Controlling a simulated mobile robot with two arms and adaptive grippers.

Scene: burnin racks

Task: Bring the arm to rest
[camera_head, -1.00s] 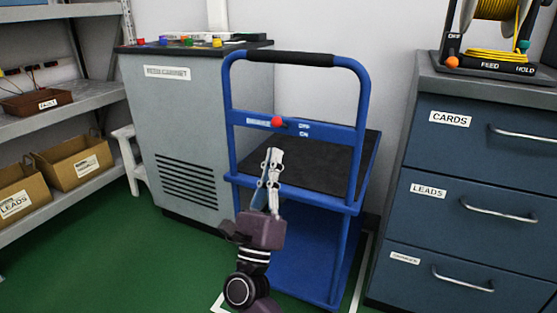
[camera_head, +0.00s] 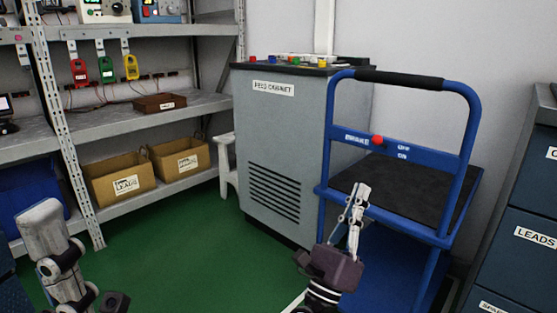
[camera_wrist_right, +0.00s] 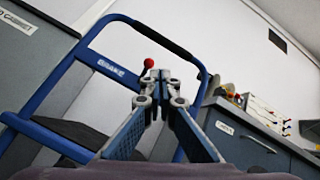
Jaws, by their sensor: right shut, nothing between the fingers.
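My right gripper (camera_head: 361,190) is in front of the blue trolley in the head view. Its pale fingers point up and are closed together with nothing between them. In the right wrist view the fingertips (camera_wrist_right: 160,76) meet, with the trolley frame behind them. At the lower left of the head view a pale grey part of my left arm (camera_head: 48,232) shows, cut off by the frame edge; I cannot make out its finger opening.
The blue trolley (camera_head: 465,200) has a red brake knob (camera_head: 377,141). Behind it stands a grey cabinet (camera_head: 285,130). Shelves (camera_head: 100,130) hold cardboard bins (camera_head: 122,182). Blue drawers (camera_head: 520,210) stand at right. Green floor (camera_head: 190,240) is clear between shelves and trolley.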

